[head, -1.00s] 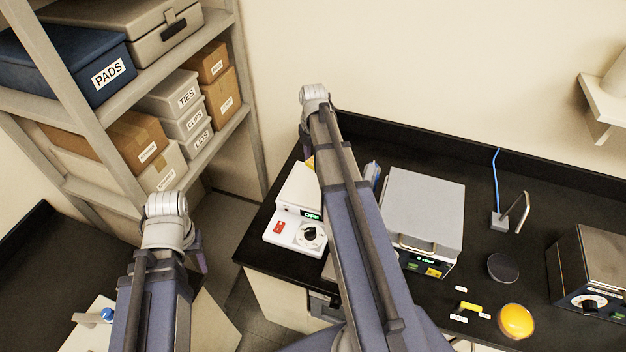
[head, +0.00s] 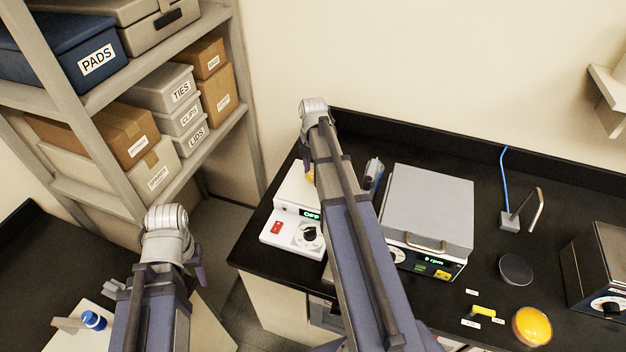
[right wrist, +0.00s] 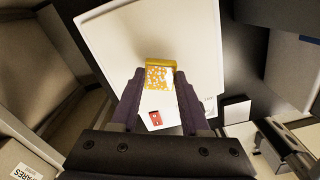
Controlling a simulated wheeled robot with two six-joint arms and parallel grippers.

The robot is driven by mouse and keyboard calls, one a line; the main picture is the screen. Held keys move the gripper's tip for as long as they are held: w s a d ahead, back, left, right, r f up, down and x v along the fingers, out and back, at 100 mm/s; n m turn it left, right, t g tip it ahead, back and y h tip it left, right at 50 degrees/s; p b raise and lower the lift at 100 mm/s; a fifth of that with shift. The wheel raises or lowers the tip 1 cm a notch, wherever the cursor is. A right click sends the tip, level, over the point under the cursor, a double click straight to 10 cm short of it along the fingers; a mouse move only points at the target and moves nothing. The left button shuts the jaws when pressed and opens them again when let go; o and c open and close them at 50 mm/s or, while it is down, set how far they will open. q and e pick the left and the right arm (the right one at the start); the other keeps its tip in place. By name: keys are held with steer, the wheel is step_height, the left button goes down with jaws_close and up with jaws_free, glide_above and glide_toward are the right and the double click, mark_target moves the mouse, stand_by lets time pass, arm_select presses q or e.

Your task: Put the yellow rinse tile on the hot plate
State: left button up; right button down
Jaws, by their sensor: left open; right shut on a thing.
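The yellow rinse tile (right wrist: 159,76), with a speckled face, is between the fingertips of my right gripper (right wrist: 160,72), which is shut on it. In the right wrist view it is over the white top of the hot plate (right wrist: 110,45); whether it touches I cannot tell. In the head view, the hot plate (head: 285,232) has a red switch, a black dial and a display reading OFF. My right arm hides part of it, and a bit of the tile (head: 309,178) shows beside the arm. My left gripper (head: 200,274) is open, mostly hidden by its arm, away from the hot plate.
A grey-lidded instrument (head: 432,205) stands right of the hot plate. Further right are a black disc (head: 515,269), a yellow dome (head: 532,326) and a metal box (head: 600,265). A shelf with boxes (head: 180,90) stands at left. Black bench is clear between some items.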

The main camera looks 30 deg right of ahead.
mark_target(313, 174)
steer(key=shift+f+b, duration=0.95)
steer(key=shift+f, duration=0.45)
steer(key=shift+f, duration=0.15)
steer(key=shift+c, duration=1.9)
jaws_free()
step_height(313, 174, up, 12)
steer(key=p, duration=1.2)
steer(key=shift+r, duration=0.25)
steer(key=shift+f, duration=0.1)
